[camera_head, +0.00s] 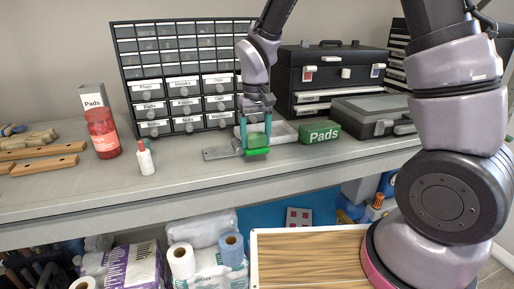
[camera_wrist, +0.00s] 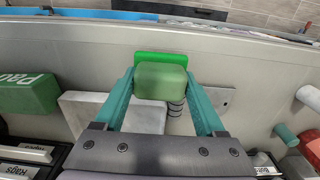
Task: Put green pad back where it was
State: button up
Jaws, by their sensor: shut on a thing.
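The green pad (camera_head: 257,152) is at my gripper (camera_head: 256,130), just above or on the grey bench top; I cannot tell if it touches. In the wrist view, my gripper's teal fingers (camera_wrist: 161,82) are shut on the sides of its paler green block (camera_wrist: 161,84), with a bright green edge (camera_wrist: 160,57) beyond. A green box marked "Pads" (camera_head: 319,132) stands to the right on the bench and shows at the left of the wrist view (camera_wrist: 28,93).
A metal plate (camera_head: 220,153) lies beside the pad on the left, and a shallow white tray (camera_head: 282,132) lies behind it. A small white bottle (camera_head: 145,160) and the red jar (camera_head: 103,137) stand further left. A drawer cabinet (camera_head: 180,60) and black toolbox (camera_head: 333,70) line the back.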

aim_at(255, 147)
jog(key=shift+f, duration=1.5)
jog(key=shift+f, duration=0.15)
jog(key=o, duration=1.4)
notch_tip(255, 147, up, 12)
jog(key=shift+r, duration=0.1)
jog(key=shift+d+r, duration=0.1)
jog(key=shift+r, duration=0.1)
jog(key=s+d+r+m+t+y, duration=0.2)
jog(key=s+d+r+m+t, duration=0.15)
jog(key=d+r, duration=0.9)
jog(key=s+d+r+m+t, duration=0.3)
jog(key=s+d+m, duration=0.1)
jog(key=s+d, duration=0.4)
jog(key=shift+s+d+t, duration=0.35)
jog(key=shift+d, duration=0.65)
